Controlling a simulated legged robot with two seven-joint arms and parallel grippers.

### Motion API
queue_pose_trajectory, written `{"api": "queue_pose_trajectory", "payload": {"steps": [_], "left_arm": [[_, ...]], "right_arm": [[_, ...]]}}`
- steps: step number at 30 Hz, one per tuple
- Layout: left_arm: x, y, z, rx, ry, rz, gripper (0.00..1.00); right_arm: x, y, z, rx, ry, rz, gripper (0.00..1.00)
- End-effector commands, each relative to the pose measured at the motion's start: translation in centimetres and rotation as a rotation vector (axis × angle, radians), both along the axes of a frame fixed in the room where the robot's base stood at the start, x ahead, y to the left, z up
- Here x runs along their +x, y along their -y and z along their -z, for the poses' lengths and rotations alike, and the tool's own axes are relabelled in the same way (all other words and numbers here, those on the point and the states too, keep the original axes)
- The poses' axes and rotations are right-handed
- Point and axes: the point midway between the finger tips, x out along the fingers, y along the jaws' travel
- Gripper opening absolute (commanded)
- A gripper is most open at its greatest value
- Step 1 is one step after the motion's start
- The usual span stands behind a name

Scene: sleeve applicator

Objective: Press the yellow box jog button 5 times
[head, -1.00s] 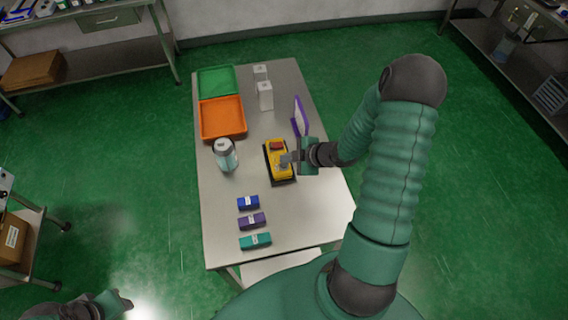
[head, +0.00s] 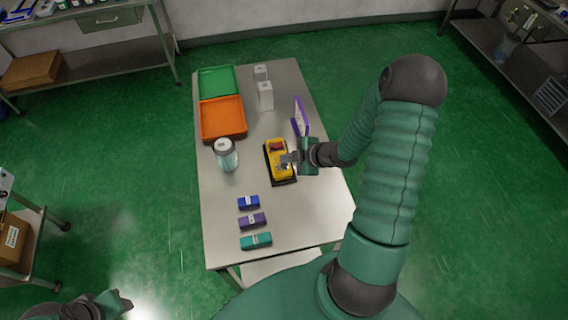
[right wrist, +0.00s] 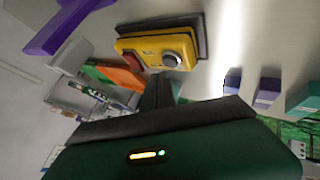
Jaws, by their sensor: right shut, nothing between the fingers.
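The yellow box (head: 281,172) sits on a black base on the table, right of the middle. In the right wrist view, the yellow box (right wrist: 150,41) carries a round dark button with a silver ring (right wrist: 172,58) and a red button (right wrist: 132,58). The red button (head: 277,146) also shows at the box's far end in the head view. My right gripper (head: 289,158) is shut and empty, its fingertips over the box. I cannot tell whether they touch the button. My left gripper (head: 122,302) is at the lower left, away from the table; its jaws are unclear.
A grey and white canister (head: 225,155) stands left of the box. A purple stand (head: 299,117) is close behind my right gripper. Orange (head: 241,134) and green (head: 231,91) trays and white boxes (head: 265,96) are farther back. Blue, purple and teal blocks (head: 256,241) lie in front.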

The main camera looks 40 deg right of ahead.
Motion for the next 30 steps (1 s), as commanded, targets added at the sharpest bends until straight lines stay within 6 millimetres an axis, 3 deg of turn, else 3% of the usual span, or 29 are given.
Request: {"api": "queue_pose_trajectory", "payload": {"steps": [30], "left_arm": [[0.00, 0.00, 0.62, 0.000, 0.000, 0.000, 0.36]], "right_arm": [[-0.09, -0.10, 0.83, 0.000, 0.000, 0.000, 0.00]]}}
